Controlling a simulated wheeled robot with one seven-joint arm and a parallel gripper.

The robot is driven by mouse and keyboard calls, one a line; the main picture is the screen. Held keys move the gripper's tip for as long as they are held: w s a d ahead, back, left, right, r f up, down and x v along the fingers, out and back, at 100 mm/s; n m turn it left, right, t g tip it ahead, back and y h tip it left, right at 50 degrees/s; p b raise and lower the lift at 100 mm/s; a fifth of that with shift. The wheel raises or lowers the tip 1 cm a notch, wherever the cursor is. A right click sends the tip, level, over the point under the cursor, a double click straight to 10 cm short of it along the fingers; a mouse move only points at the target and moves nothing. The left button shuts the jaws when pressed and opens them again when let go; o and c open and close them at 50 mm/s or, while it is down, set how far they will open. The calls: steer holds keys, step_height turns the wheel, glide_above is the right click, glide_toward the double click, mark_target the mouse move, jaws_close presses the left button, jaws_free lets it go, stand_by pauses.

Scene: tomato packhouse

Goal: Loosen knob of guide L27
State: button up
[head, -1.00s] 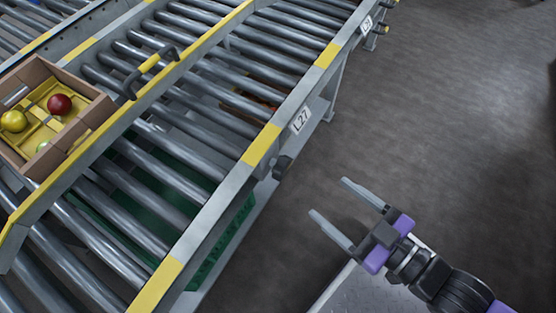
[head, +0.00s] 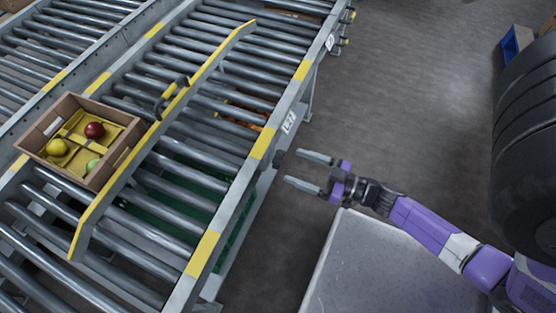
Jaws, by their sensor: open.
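The L27 label (head: 289,122) is a white plate on the near side rail of the roller conveyor. Just below it, a small dark knob (head: 278,158) sticks out from the rail's outer side; it is partly in shadow. A grey guide bar with yellow ends (head: 213,62) lies slantwise over the rollers and carries a black handle. My gripper (head: 294,168) is open and empty, its two grey fingers pointing left at the rail. The fingertips are close to the knob, just right of it; I cannot tell whether they touch it.
A cardboard box (head: 110,165) with red, yellow and green fruit in a yellow insert stands on the rollers, left of the guide. A green crate (head: 240,228) is under the conveyor. Another labelled plate (head: 330,42) is farther along the rail.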

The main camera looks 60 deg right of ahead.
mark_target(283, 161)
steer(key=w, duration=0.5)
steer(key=shift+w+b, duration=0.35)
steer(key=shift+w, duration=0.05)
steer(key=shift+c, duration=0.2)
steer(key=c, duration=1.3)
steer(key=shift+a, duration=0.1)
